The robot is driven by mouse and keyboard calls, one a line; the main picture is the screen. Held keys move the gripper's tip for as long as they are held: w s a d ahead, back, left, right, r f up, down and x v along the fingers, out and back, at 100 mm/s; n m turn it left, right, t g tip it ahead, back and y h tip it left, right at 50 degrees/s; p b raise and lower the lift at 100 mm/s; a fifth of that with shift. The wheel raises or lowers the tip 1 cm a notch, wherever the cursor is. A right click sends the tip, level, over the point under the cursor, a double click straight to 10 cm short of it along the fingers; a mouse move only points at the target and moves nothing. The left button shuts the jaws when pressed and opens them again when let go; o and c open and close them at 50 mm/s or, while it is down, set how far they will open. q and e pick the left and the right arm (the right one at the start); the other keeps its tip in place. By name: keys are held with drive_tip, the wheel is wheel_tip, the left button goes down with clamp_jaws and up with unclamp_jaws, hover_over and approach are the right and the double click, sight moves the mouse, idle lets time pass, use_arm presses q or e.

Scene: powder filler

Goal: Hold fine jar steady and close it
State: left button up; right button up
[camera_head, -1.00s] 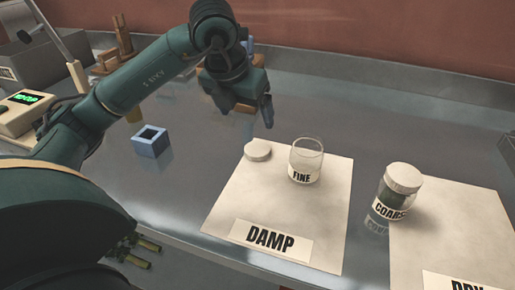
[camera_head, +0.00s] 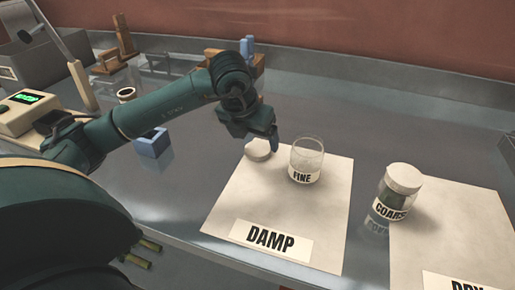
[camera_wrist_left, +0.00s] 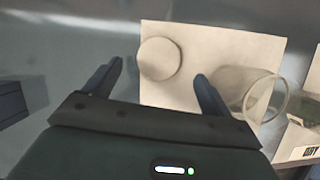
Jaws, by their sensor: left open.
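The fine jar (camera_head: 305,163) is a clear glass labelled FINE, standing open and upright on the white DAMP sheet (camera_head: 235,205). A round white lid (camera_head: 258,150) lies flat on the same sheet, left of the jar. My left gripper (camera_head: 262,138) is over the lid's far edge, open and empty. In the left wrist view the lid (camera_wrist_left: 159,58) shows ahead of and between the two spread fingers (camera_wrist_left: 158,75). The fine jar (camera_wrist_left: 250,92) shows just right of the right finger there. My right gripper is not in view.
A coarse jar (camera_head: 398,192) with a white lid on stands to the right, by the second sheet (camera_head: 450,230). A blue square block (camera_head: 151,143) sits left of the sheet. A scale (camera_head: 25,110) stands at the far left.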

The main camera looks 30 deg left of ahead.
sight(257, 149)
use_arm(q)
drive_tip(key=shift+x, duration=1.9)
drive_tip(key=shift+s, duration=0.15)
drive_tip(key=shift+c, duration=0.2)
drive_tip(key=shift+a, duration=0.1)
drive_tip(key=c, duration=1)
wheel_tip(257, 149, up, 10)
